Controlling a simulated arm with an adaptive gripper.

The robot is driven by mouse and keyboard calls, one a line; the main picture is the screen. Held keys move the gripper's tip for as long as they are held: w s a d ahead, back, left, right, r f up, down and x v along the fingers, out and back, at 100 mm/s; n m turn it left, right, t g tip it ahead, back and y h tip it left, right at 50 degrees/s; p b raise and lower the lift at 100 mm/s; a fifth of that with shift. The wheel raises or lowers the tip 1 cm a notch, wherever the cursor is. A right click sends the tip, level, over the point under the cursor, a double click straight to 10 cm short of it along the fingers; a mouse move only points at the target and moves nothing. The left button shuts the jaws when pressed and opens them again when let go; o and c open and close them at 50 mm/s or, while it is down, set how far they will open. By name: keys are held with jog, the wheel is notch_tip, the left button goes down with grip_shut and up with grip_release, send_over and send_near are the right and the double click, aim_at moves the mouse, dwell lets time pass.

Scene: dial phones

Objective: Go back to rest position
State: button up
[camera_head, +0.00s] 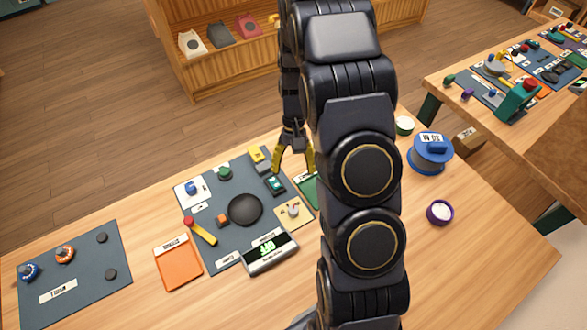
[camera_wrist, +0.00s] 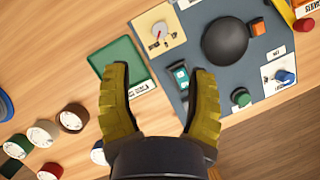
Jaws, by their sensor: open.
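My gripper (camera_head: 294,158) hangs above the far side of the wooden table (camera_head: 290,295), with its yellow fingers spread apart. In the wrist view my gripper (camera_wrist: 160,95) is open, with nothing between its fingers. Beneath it are the grey mat (camera_wrist: 200,20) and a green tray (camera_wrist: 119,62), which one finger partly covers. A small teal device (camera_wrist: 181,76) lies on the mat close to the other finger. My arm hides part of the table's right half in the head view.
A black round dish (camera_head: 245,209), a display box (camera_head: 270,253) and an orange tray (camera_head: 178,262) are on the near table. A blue spool (camera_head: 430,155) and purple bowl (camera_head: 440,212) stand right of my arm. Several round containers (camera_wrist: 73,117) show at the wrist view's left.

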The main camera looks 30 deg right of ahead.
dwell(0.3)
jog(key=s+a+r+n+t+h, duration=0.1)
jog(key=s+a+r+n, duration=0.1)
jog(key=s+a+r, duration=0.35)
jog(key=s+a+r+n, duration=0.1)
jog(key=s+a+r, duration=0.1)
jog(key=r, duration=0.6)
jog(key=s+a+r+n, duration=0.1)
jog(key=s+a+r, duration=0.1)
jog(key=s, duration=0.4)
jog(key=s+a+r+n+t+h, duration=0.1)
jog(key=s+a+r+n, duration=0.1)
jog(key=s, duration=0.5)
jog(key=shift+a+r, duration=0.25)
jog(key=shift+r, duration=0.25)
